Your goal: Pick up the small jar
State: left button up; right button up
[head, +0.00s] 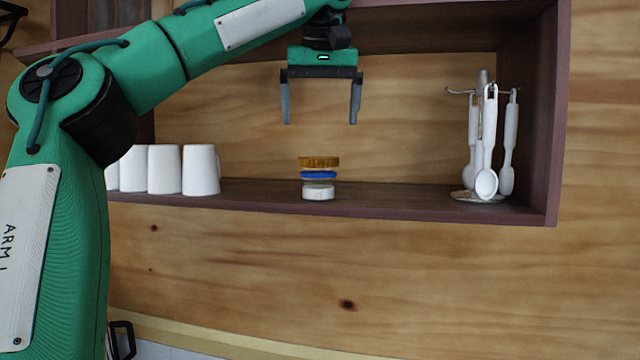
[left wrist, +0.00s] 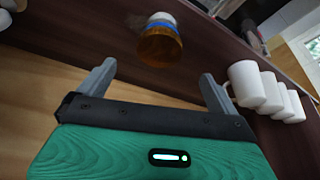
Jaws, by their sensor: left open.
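The small jar (head: 319,192) stands upright on the wooden shelf, with an amber top, a blue band and a white lower part. It also shows in the left wrist view (left wrist: 160,42), ahead of the fingers and between their lines. My left gripper (head: 320,117) is open and empty, pointing down above the jar with a clear gap between fingertips and jar. In the left wrist view its two fingers (left wrist: 158,84) are spread wide. My right gripper is not in view.
The shelf (head: 400,200) has a side wall at right. Several white cups (head: 201,170) stand in a row to the jar's left. A rack of white utensils (head: 487,150) stands at the shelf's right end.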

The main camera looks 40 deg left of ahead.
aim_at(318, 171)
pick_arm(q)
notch_tip(318, 171, down, 4)
jog(key=shift+r, duration=0.25)
jog(key=x, duration=0.3)
jog(key=shift+w+a+r, duration=0.1)
jog(key=shift+w+a, duration=0.05)
jog(key=p+x, duration=0.1)
jog(key=x, duration=0.1)
jog(key=shift+w+a+f+p, duration=0.1)
jog(key=shift+a+f+p, duration=0.15)
jog(key=shift+p, duration=0.1)
jog(key=p+x, duration=0.1)
jog(key=x, duration=0.2)
jog(key=shift+f, duration=0.15)
jog(key=shift+w+a+f, duration=0.2)
jog(key=shift+f, duration=0.15)
jog(key=shift+d, duration=0.15)
jog(key=shift+c, duration=0.7)
jog(key=shift+s+d+r, duration=0.1)
jog(key=c, duration=1)
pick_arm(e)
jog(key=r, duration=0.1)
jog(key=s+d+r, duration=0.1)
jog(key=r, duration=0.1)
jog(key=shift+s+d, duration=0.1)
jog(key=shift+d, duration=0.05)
